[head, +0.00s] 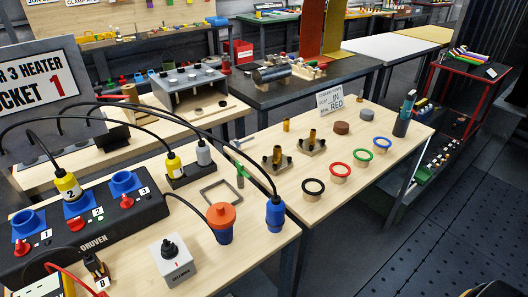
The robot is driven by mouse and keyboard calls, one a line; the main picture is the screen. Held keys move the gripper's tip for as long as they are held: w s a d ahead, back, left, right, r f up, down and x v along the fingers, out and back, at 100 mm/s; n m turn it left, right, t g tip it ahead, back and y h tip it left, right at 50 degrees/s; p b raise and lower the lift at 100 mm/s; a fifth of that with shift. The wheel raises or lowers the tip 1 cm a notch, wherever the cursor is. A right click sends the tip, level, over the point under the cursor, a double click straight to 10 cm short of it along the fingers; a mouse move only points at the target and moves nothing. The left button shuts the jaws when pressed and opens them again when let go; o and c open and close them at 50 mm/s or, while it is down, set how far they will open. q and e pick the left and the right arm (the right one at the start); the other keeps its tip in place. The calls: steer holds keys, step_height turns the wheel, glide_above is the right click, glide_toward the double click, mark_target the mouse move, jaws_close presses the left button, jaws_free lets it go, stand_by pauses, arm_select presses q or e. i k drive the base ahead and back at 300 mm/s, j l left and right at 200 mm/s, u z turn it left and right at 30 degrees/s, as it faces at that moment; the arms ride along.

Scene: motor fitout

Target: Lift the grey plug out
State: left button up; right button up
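The grey plug (203,153) stands upright in the black two-place holder (190,176) on the near wooden table. A yellow plug (174,166) with a black cable stands beside it on the left in the same holder. Another yellow plug, marked 2 (68,186), stands at a socket of the black socket box (85,238) on the left.
Black cables arch over the holder. A blue connector (275,214), an orange-capped blue connector (221,221), a square grey frame (221,192) and a grey switch box (173,260) stand nearby. Coloured rings, including a red one (340,170), sit on the right-hand table.

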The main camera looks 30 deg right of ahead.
mark_target(202, 150)
steer(key=z, duration=0.4)
steer(key=l+u, duration=0.25)
steer(key=u, duration=0.15)
steer(key=l+u, duration=0.3)
steer(key=u, duration=0.15)
steer(key=l+u, duration=0.4)
steer(key=i+j, duration=0.05)
